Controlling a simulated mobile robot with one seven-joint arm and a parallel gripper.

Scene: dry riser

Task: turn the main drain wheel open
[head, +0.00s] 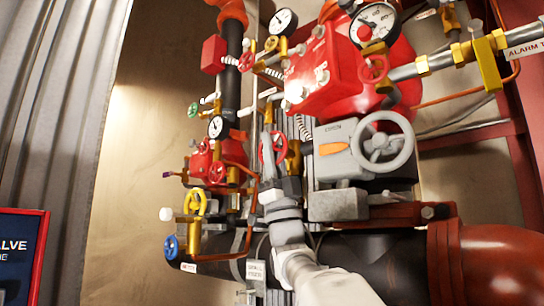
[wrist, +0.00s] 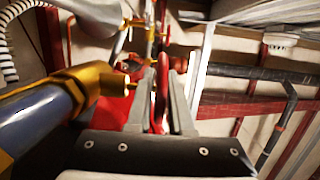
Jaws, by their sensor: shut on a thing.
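A red handwheel (head: 280,146) stands in the middle of the pipework in the head view, partly hidden by my gripper (head: 274,158). In the wrist view, my gripper (wrist: 163,80) has its two grey fingers on either side of the red wheel's rim (wrist: 158,108). It is shut on that rim, and the wheel is seen nearly edge-on. I cannot read a label that names this wheel as the main drain, and how far it is turned cannot be told.
A large grey handwheel (head: 402,150) is close at the right. Red valve housing (head: 328,75) and gauges (head: 282,21) are above. Yellow (head: 195,213) and blue (head: 170,247) wheels sit lower left. In the wrist view, a brass-fitted pipe (wrist: 35,115) is close at left.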

